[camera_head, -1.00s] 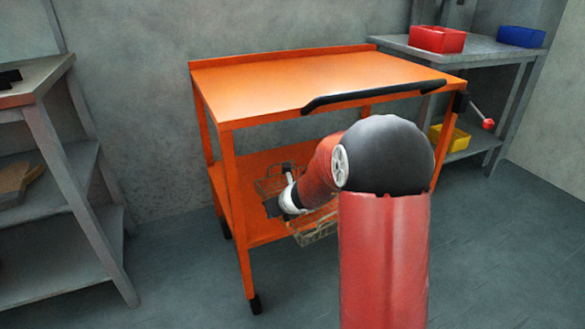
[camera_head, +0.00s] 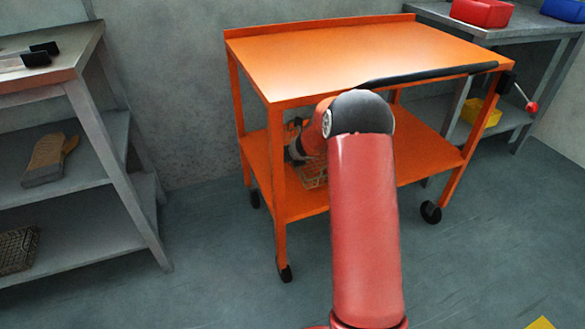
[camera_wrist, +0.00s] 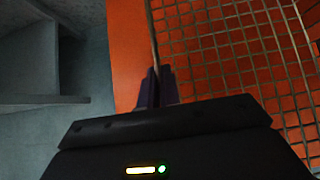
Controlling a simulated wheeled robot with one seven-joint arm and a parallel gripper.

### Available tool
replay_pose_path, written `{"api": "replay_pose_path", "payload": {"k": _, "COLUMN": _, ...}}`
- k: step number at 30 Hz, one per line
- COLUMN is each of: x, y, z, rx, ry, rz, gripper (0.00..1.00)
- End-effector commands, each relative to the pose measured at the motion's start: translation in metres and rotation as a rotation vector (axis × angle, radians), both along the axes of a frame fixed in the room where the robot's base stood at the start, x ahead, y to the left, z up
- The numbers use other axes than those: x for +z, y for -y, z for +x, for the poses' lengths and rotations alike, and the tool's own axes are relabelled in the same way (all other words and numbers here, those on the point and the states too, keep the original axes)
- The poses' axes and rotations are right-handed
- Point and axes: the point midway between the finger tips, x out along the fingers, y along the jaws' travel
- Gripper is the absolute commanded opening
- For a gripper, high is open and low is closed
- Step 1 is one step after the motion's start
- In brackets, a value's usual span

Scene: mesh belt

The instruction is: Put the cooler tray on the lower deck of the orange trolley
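The orange trolley (camera_head: 350,60) stands ahead, with a flat upper deck and a lower deck (camera_head: 430,155). The cooler tray is a wire mesh tray (camera_head: 313,174), partly hidden behind my arm, over the left part of the lower deck. In the wrist view the tray's mesh (camera_wrist: 230,50) covers the right side, with orange deck showing through it. My gripper (camera_wrist: 156,82) has its fingers close together on the tray's rim wire. In the head view my gripper is mostly hidden between the decks. I cannot tell whether the tray touches the deck.
A grey shelf unit (camera_head: 95,140) stands at left, with a glove (camera_head: 48,160) and another wire basket (camera_head: 18,250). Behind right, a grey table holds a red bin (camera_head: 482,12), a blue bin (camera_head: 563,8) and, below, a yellow bin (camera_head: 485,112).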

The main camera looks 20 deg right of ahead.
Motion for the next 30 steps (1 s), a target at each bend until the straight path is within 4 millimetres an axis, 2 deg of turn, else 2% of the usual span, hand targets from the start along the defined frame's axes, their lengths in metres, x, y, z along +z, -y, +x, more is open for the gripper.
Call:
{"api": "replay_pose_path", "payload": {"k": 11, "x": -0.029, "y": 0.001, "z": 0.000, "rx": -0.001, "ry": 0.004, "rz": -0.003, "gripper": 0.00}}
{"api": "replay_pose_path", "payload": {"k": 15, "x": -0.051, "y": 0.000, "z": 0.000, "rx": -0.001, "ry": 0.002, "rz": -0.003, "gripper": 0.00}}
{"api": "replay_pose_path", "payload": {"k": 18, "x": -0.059, "y": 0.000, "z": 0.001, "rx": -0.001, "ry": 0.004, "rz": -0.003, "gripper": 0.00}}
{"api": "replay_pose_path", "payload": {"k": 30, "x": -0.063, "y": 0.001, "z": 0.001, "rx": -0.001, "ry": 0.006, "rz": -0.004, "gripper": 0.00}}
